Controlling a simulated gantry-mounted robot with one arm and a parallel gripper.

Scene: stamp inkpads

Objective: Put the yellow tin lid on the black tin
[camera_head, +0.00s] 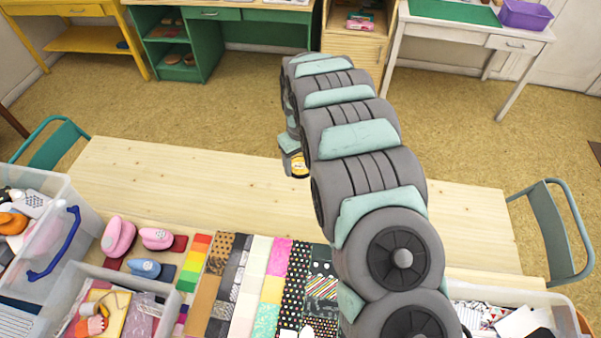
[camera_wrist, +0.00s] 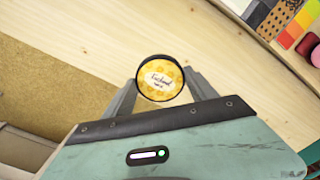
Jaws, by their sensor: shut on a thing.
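The yellow tin lid (camera_wrist: 160,76) is round, with a yellow patterned face, a pale printed label and a dark rim. My gripper (camera_wrist: 162,90) is shut on it, one grey finger at each side. In the head view the lid (camera_head: 299,166) shows as a small yellow disc at the end of my arm, over the pale wooden table; its exact height above the table is hard to tell. I cannot make out a separate black tin in either view; my arm covers part of the table.
The wooden table (camera_head: 190,190) has clear room left of my arm. Patterned sheets (camera_head: 262,285), pink punches (camera_head: 118,236), a blue punch (camera_head: 145,268) and a clear bin (camera_head: 85,225) with a blue handle crowd its near side.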

